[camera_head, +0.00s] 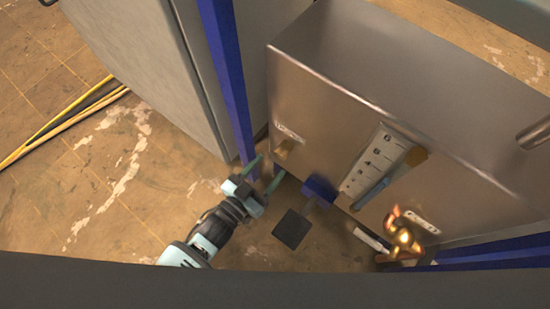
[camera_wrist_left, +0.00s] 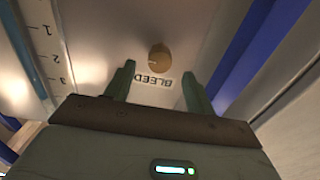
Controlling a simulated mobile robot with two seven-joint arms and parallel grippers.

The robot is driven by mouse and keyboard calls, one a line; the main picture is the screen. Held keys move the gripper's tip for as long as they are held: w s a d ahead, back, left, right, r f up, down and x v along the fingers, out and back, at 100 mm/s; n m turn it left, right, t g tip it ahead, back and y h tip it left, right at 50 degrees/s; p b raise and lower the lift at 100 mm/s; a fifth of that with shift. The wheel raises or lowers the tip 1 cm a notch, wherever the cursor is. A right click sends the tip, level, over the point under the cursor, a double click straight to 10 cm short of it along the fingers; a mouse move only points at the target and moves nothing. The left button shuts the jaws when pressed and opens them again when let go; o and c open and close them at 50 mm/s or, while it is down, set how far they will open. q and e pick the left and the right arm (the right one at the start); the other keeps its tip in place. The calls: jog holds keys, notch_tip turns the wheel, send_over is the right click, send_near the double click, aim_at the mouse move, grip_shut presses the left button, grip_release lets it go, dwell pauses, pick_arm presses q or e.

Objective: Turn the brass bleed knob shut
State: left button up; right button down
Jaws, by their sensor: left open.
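The brass bleed knob (camera_head: 284,149) is on the lower left of the steel box's front face, below a small label. In the left wrist view the round knob (camera_wrist_left: 159,58) shows face-on, with a pale line on it, next to the upside-down word BLEED. My left gripper (camera_head: 266,172) is open and empty, just short of the knob in the head view. In the left wrist view its two green fingers (camera_wrist_left: 158,68) point toward the panel on either side of the knob's line, apart from it. My right gripper is not in view.
The steel box (camera_head: 340,90) carries a numbered plate (camera_head: 368,165) with a lever, a blue part (camera_head: 320,188) with a dark square pad (camera_head: 292,229), and a copper fitting (camera_head: 402,236). A blue post (camera_head: 228,75) stands close left of the knob. Yellow cables (camera_head: 65,127) lie on the floor.

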aim_at(278, 157)
pick_arm(q)
jog(key=shift+b+x, duration=0.4)
jog(key=shift+x, duration=0.8)
jog(key=shift+w+d, duration=0.4)
jog(key=shift+w, duration=0.2)
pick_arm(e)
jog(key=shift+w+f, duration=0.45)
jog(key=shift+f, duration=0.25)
pick_arm(q)
jog(key=shift+c, duration=0.4)
jog(key=c, duration=0.9)
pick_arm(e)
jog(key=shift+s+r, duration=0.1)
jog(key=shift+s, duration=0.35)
